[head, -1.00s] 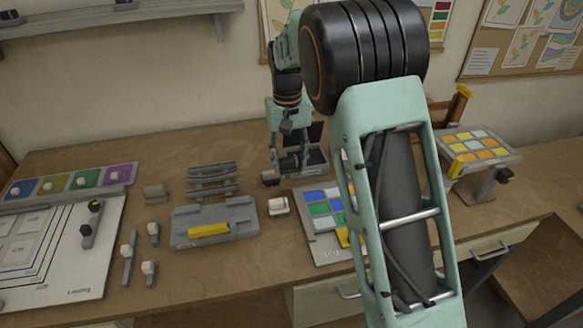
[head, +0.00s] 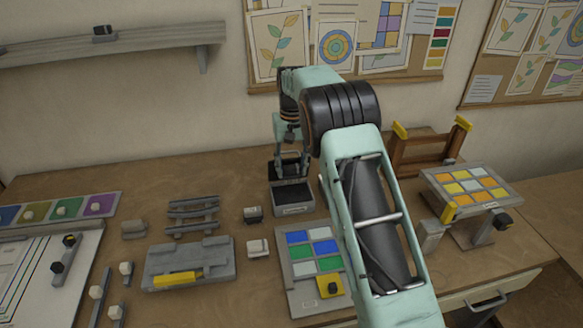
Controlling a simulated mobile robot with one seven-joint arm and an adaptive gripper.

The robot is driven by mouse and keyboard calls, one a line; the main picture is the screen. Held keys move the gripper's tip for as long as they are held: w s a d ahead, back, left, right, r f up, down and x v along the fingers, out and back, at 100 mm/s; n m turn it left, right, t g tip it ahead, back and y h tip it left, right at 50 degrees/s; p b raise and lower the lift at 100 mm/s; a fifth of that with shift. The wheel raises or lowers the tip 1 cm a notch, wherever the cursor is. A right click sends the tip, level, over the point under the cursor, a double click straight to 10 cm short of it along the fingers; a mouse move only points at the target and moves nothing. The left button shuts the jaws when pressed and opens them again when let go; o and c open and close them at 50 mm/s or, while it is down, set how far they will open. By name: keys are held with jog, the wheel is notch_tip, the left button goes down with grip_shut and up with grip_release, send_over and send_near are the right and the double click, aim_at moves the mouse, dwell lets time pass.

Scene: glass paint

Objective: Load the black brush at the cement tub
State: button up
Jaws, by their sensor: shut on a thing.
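The cement tub (head: 293,210) is a grey open box with a dark inside and a small label on its front, standing at the back middle of the table. My gripper (head: 291,168) points down over the rear part of the tub, with its tips at about the tub's opening. It is shut on a thin thing, which I take for the black brush. The brush is too small and dark against the tub's black inside to make out, and I cannot tell whether its tip touches the cement.
Right of the tub, my arm hides part of the table. In front lies a board of coloured tiles (head: 297,268). Small blocks (head: 253,214) and a grey rack (head: 192,216) stand to the left. A raised tile panel (head: 470,187) and brown frame (head: 432,148) stand right.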

jog(key=shift+f+b, duration=1.95)
jog(key=shift+f, duration=0.95)
jog(key=shift+s+f, duration=0.1)
jog(key=shift+f, duration=0.5)
jog(key=shift+r+p, duration=2.25)
jog(key=shift+r, duration=1.35)
